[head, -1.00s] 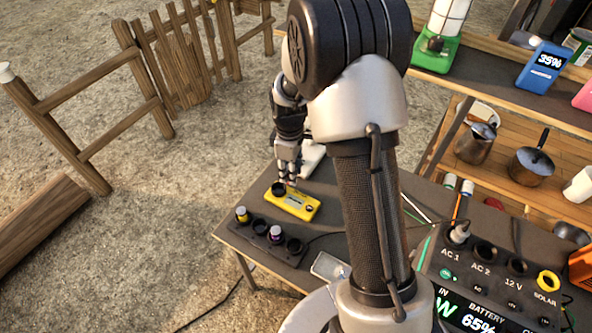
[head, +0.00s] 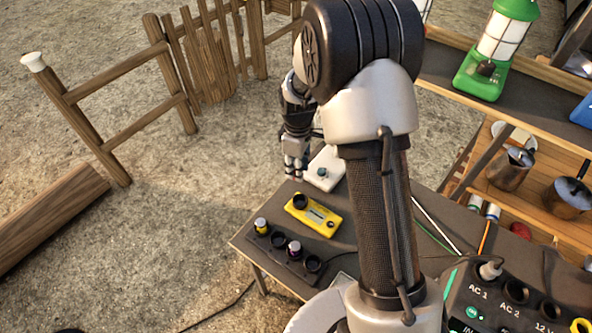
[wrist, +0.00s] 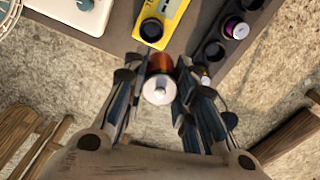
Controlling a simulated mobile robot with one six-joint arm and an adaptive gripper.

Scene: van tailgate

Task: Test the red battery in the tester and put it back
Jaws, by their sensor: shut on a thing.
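My gripper (head: 294,172) is shut on the red battery (wrist: 160,64) and holds it above the ground, just past the table's far-left edge in the head view. The battery's silver end faces the wrist camera; in the head view the fingers largely hide it. The yellow tester (head: 325,217) lies on the table, nearer than the gripper. Its round black socket (head: 300,201) looks empty. The tester also shows at the top of the wrist view (wrist: 176,12), apart from the battery. Its display is too small to read.
A black rack (head: 268,244) holds a yellow battery (head: 261,226) and a purple battery (head: 294,249); other holders look empty. A white device (head: 325,168) lies behind the tester. A green lantern (head: 481,80) stands on the shelf. A power station (head: 500,300) stands front right.

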